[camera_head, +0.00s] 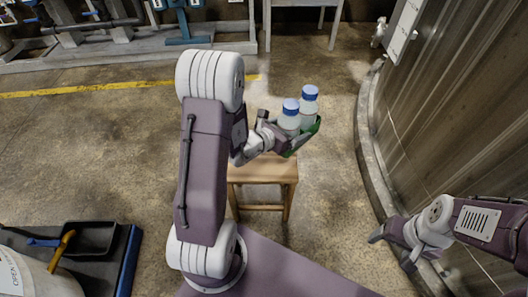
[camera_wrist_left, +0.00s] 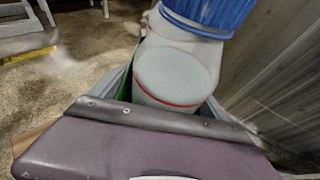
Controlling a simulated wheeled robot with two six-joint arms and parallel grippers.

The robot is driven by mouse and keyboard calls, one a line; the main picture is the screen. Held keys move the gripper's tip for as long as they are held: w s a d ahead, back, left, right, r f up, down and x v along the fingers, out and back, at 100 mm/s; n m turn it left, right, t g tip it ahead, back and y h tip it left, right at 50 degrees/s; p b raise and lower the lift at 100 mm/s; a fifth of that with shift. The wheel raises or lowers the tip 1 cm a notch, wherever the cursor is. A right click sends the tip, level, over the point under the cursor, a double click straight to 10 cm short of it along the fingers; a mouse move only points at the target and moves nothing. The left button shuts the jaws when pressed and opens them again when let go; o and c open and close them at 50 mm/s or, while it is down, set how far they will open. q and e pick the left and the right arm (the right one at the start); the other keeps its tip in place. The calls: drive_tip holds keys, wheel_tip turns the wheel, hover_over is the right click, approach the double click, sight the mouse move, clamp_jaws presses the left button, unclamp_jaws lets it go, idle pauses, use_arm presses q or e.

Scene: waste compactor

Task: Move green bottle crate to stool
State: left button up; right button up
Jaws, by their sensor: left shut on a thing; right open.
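The green bottle crate (camera_head: 304,137) is held up by my left gripper (camera_head: 272,134), which is shut on it. Two pale bottles (camera_head: 290,121) with blue caps stand in the crate. The wooden stool (camera_head: 262,171) is below and just behind the gripper in the head view, partly hidden by my left arm. In the left wrist view a bottle (camera_wrist_left: 178,78) fills the middle, and only a sliver of the crate (camera_wrist_left: 126,88) shows. Whether the crate touches the stool I cannot tell. My right gripper (camera_head: 390,252) is open and empty at the lower right.
A curved metal wall (camera_head: 455,110) with a low kerb runs along the right. A blue-edged cart (camera_head: 125,262) with a black tray (camera_head: 90,238) and a white bucket (camera_head: 40,278) is at the lower left. Bare concrete floor (camera_head: 335,200) lies right of the stool.

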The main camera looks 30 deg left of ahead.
use_arm(q)
drive_tip(key=s+a+f+b, duration=0.1)
drive_tip(key=a+f+b, duration=0.1)
drive_tip(key=a+f, duration=0.1)
drive_tip(key=s+a+f+b, duration=0.1)
drive_tip(key=a+f+b, duration=0.2)
drive_tip(key=a+f, duration=0.1)
drive_tip(key=s+a+f+b, duration=0.2)
drive_tip(key=a+f, duration=0.1)
drive_tip(key=f, duration=0.1)
drive_tip(key=shift+a+b, duration=0.3)
drive_tip(key=shift+a, duration=0.1)
drive_tip(key=shift+r, duration=0.15)
drive_tip(key=o, duration=1.1)
drive_tip(key=shift+s+f, duration=0.1)
drive_tip(key=shift+f, duration=0.15)
drive_tip(key=shift+o, duration=1.4)
drive_tip(key=shift+r, duration=0.3)
drive_tip(key=p+v, duration=0.5)
drive_tip(key=v, duration=0.7)
drive_tip(key=shift+d+f, duration=0.1)
